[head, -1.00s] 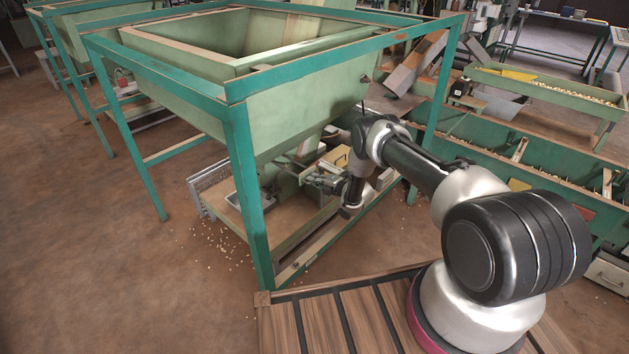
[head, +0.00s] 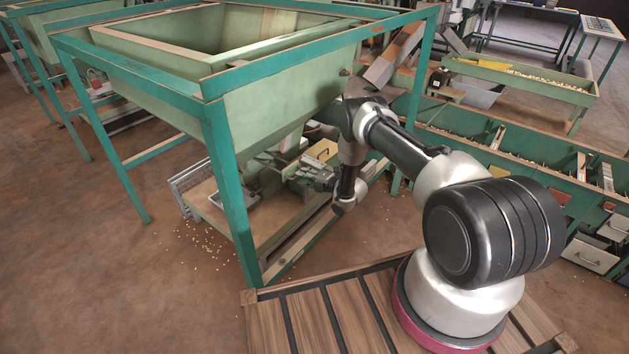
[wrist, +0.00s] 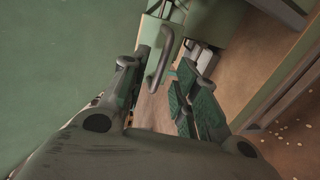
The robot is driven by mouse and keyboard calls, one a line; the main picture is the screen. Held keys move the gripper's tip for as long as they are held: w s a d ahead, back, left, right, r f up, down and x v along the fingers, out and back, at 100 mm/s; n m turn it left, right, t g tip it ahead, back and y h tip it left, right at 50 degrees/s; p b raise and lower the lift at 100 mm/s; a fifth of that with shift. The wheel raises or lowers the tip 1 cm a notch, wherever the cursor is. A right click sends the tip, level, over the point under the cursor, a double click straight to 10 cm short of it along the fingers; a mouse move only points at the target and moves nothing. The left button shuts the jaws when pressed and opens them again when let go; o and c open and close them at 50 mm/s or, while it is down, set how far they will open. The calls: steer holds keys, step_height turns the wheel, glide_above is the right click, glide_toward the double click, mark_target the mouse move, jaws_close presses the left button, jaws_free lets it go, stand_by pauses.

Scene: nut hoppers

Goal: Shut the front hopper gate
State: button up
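The front hopper (head: 275,100) is a pale green funnel in a teal frame. My gripper (head: 308,176) is beneath its sloping side, small and partly hidden in the head view. In the wrist view my gripper (wrist: 158,75) is open, with its two fingers apart. A grey bar handle (wrist: 165,62) shows ahead, in the gap between the fingertips; I cannot tell whether either finger touches it. The handle is by a green part (wrist: 153,32) at the hopper's outlet. How far the gate is open cannot be told from these views.
A teal frame leg (head: 232,205) stands close to my arm. A long green trough (head: 490,140) runs at the right. Open brown floor lies at the front left.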

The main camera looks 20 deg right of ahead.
steer(key=v, duration=0.7)
steer(key=shift+s, duration=0.3)
steer(key=shift+d, duration=0.25)
